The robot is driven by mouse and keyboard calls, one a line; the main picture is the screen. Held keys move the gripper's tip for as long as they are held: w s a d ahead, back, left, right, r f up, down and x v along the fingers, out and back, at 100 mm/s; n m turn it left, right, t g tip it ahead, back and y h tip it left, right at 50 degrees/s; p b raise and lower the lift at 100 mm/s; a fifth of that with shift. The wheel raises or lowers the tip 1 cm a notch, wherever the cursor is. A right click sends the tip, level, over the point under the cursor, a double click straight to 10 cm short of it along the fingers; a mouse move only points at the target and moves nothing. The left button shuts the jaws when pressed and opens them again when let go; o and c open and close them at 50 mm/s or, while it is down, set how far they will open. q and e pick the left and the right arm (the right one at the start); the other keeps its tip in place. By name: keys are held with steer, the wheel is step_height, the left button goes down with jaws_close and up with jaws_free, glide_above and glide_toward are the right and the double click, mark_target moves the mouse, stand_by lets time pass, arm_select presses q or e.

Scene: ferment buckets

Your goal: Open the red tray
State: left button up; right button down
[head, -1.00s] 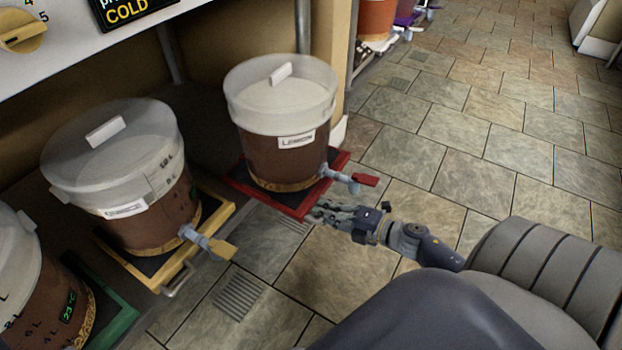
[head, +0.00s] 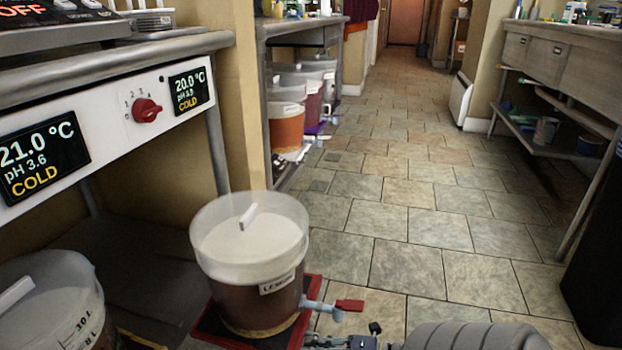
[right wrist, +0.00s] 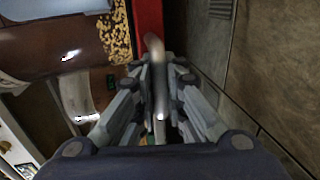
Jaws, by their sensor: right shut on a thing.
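The red tray (head: 314,288) lies low at the bottom centre of the head view, under a lidded bucket of brown liquid (head: 250,262). The bucket has a tap with a red handle (head: 349,305). In the right wrist view the tray's red front edge (right wrist: 148,18) shows with a curved metal handle (right wrist: 153,45) on it. My right gripper (right wrist: 159,75) is shut on this handle. In the head view only part of the right gripper (head: 318,341) shows at the bottom edge, beside the tray's front. My left gripper is in neither view.
Another lidded bucket (head: 45,300) stands at the lower left. A counter with a red knob (head: 147,110) and displays is above. Several more buckets stand under a farther table. The tiled floor (head: 410,215) is open to the right; a dark bin (head: 600,260) stands at the right edge.

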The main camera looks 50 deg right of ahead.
steer(key=shift+a, duration=0.1)
steer(key=c, duration=1.7)
jaws_free()
steer(key=shift+o, duration=0.2)
steer(key=v, duration=1.2)
